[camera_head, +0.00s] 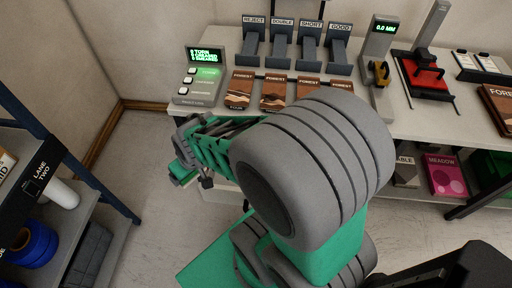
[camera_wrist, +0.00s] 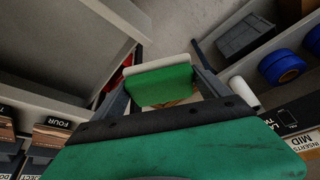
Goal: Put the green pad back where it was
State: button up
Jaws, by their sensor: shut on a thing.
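The green pad (camera_wrist: 165,87), a block with a pale edge strip, sits between the two fingers of my gripper (camera_wrist: 160,75) in the wrist view. My gripper is shut on it and holds it up, clear of any surface that I can see. In the head view, the green pad (camera_head: 181,173) shows as a small green piece at the end of my gripper (camera_head: 190,178), in front of the bench. My forearm hides part of the bench front and floor there.
The bench (camera_head: 225,105) carries a control box (camera_head: 201,77), several wood-pattern packs, labelled slots (camera_head: 310,50) and a red-bedded device (camera_head: 428,78). A shelf at left (camera_head: 100,200) holds a white cylinder (camera_head: 62,194) and blue rolls (camera_head: 33,247). Open floor (camera_head: 150,155) lies between.

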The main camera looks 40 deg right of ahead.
jog(key=s+d+f+n+y+b, duration=0.1)
jog(key=s+d, duration=0.3)
jog(key=d, duration=0.4)
jog(key=s+d+f+n+b, duration=0.1)
jog(key=s+d+n+b, duration=0.2)
jog(key=d, duration=0.5)
jog(key=s+d+f+n+y+b, duration=0.1)
jog(key=s+d+n+b, duration=0.2)
jog(key=s+d, duration=0.4)
jog(key=shift+d+f+g+y+b, duration=0.2)
jog(key=shift+d+g+y+b, duration=0.1)
jog(key=shift+d+g+b, duration=0.25)
jog(key=shift+a, duration=0.1)
